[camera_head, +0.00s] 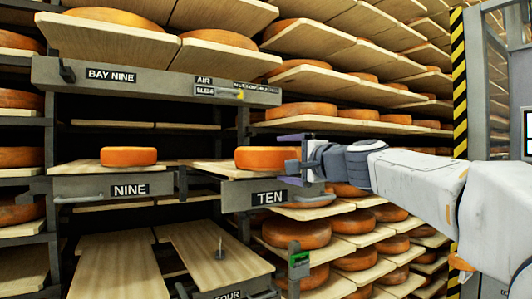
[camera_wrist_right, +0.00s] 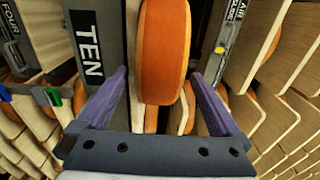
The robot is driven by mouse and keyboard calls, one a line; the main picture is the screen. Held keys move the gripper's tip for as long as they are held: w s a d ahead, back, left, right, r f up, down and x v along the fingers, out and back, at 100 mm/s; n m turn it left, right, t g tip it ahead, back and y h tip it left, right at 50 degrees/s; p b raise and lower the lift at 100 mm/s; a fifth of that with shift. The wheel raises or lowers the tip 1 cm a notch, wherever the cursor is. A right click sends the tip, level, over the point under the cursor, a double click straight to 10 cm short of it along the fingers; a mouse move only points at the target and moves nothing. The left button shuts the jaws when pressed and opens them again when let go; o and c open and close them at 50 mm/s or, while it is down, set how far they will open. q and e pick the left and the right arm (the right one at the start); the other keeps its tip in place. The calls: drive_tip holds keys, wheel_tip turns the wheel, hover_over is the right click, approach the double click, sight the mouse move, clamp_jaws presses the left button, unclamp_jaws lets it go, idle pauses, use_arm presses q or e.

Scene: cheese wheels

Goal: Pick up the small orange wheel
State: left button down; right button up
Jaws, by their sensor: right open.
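An orange wheel (camera_head: 262,158) lies flat on the pulled-out board marked TEN (camera_head: 220,168). Another orange wheel (camera_head: 128,156) of similar size lies on the board marked NINE (camera_head: 80,171). My right gripper (camera_head: 284,160) is open at the right side of the wheel on TEN. In the right wrist view, that wheel (camera_wrist_right: 163,50) shows between the two purple fingers of my right gripper (camera_wrist_right: 160,73), with a gap on each side. The wheel rests on its board, and its far side is hidden in that view. My left gripper is not in view.
A grey frame marked BAY NINE (camera_head: 150,80) runs above both boards. A lower board (camera_head: 205,245) with an upright peg (camera_head: 220,240) sticks out below. Racks with several other wheels (camera_head: 295,234) fill the right and back. A striped post (camera_head: 459,90) stands at right.

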clamp_jaws()
drive_tip(key=shift+r, duration=0.2)
